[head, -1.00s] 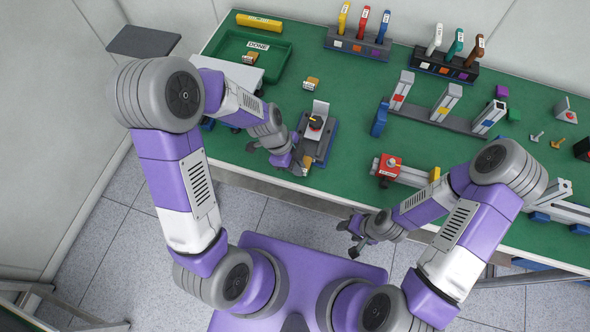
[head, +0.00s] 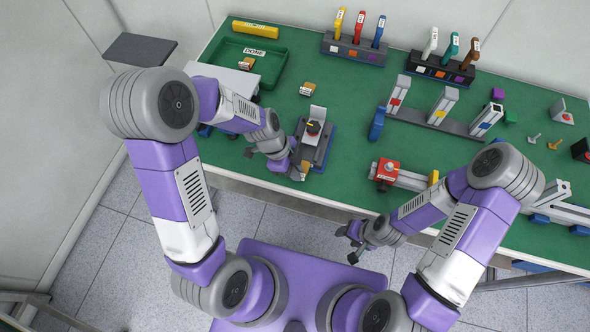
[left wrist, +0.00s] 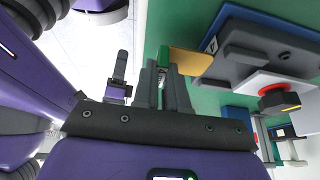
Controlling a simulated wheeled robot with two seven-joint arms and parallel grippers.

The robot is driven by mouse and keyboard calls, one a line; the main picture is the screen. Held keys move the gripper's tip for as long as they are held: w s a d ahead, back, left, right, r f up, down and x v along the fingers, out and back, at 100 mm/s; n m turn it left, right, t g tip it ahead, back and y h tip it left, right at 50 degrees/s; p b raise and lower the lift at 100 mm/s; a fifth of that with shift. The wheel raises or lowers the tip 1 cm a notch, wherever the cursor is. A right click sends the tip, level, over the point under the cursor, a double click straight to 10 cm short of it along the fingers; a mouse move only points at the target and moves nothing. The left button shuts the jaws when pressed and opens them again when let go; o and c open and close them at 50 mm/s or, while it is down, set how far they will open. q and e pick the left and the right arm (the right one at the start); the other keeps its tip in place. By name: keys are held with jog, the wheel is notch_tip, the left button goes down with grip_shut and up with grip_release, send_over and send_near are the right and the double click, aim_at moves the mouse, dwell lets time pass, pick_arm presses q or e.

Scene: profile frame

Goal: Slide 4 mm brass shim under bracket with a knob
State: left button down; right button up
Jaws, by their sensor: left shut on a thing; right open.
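The bracket (head: 317,114) is a pale metal piece on a dark fixture with a blue edge near the bench's front. Its black knob (head: 313,128) has a yellow mark; the knob also shows in the left wrist view (left wrist: 280,99) over a red ring. The brass shim (left wrist: 190,61) is a flat gold plate beside the fixture's dark block, with a green piece by my fingertips. Whether the shim reaches under the bracket cannot be told. My right gripper (head: 354,238) is open and empty, off the bench front.
A green tray (head: 279,78) marked DONE is at the back left; a small labelled yellow block (head: 307,88) lies in front of it. Tool racks (head: 352,49) stand behind. A red-topped fixture (head: 386,171) is to the right.

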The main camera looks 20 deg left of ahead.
aim_at(305, 163)
pick_arm(q)
jog(key=shift+b, duration=0.5)
dwell(1.0)
jog(key=shift+w, duration=2.7)
jog(key=shift+w, duration=0.35)
jog(key=shift+w+d, duration=0.1)
jog(key=shift+w, duration=0.4)
jog(key=c, duration=1.1)
grip_release()
jog(key=v, duration=0.7)
jog(key=shift+r+p, duration=0.35)
jog(key=shift+p, duration=0.1)
